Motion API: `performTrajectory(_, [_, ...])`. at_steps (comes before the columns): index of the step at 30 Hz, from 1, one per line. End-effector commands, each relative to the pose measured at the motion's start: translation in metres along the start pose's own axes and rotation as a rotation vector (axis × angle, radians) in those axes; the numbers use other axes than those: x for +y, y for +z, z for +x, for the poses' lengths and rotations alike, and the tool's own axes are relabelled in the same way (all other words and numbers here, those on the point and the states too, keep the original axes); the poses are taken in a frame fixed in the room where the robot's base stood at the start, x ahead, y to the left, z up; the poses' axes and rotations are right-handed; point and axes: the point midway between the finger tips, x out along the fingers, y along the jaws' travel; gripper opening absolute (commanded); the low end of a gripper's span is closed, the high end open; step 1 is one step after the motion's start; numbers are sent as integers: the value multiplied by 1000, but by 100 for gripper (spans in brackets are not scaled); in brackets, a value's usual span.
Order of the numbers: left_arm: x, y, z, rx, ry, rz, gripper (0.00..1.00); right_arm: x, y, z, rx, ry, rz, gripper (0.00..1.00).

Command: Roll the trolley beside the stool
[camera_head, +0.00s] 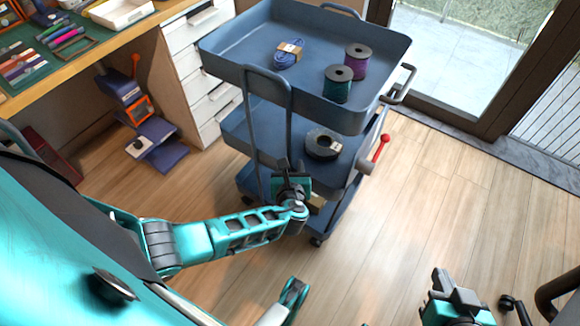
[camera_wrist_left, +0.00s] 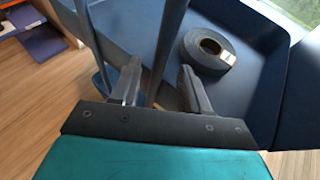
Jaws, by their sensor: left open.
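The blue trolley (camera_head: 245,75) stands ahead with several levels, and its side handle of upright bars (camera_head: 252,120) faces me. My left gripper (camera_head: 285,172) is at this handle, low on the trolley's near side. In the left wrist view its two fingers (camera_wrist_left: 160,85) are apart, with one bar (camera_wrist_left: 163,55) running between them. No grip on the bar shows. My right gripper (camera_head: 452,290) is at the lower right, away from the trolley, and its opening is not clear. No stool can be made out for certain; a dark curved part with a caster (camera_head: 507,303) shows at the lower right edge.
Spools (camera_head: 338,84) and a blue cord bundle (camera_head: 288,54) lie in the top tray, a black roll (camera_head: 322,145) below. A workbench with white drawers (camera_head: 205,75) stands left. Wooden floor (camera_head: 420,190) is clear right of the trolley.

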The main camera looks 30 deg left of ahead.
Motion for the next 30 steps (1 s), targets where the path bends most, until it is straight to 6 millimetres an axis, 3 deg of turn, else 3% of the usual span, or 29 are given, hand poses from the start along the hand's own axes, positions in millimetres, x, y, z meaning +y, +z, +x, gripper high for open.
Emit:
performTrajectory(14, [1, -1, 0, 2, 1, 1, 0, 1, 0, 0, -1, 0, -4, 0])
performTrajectory(30, [1, -6, -1, 11, -1, 3, 0, 2, 1, 0, -2, 0, -9, 0])
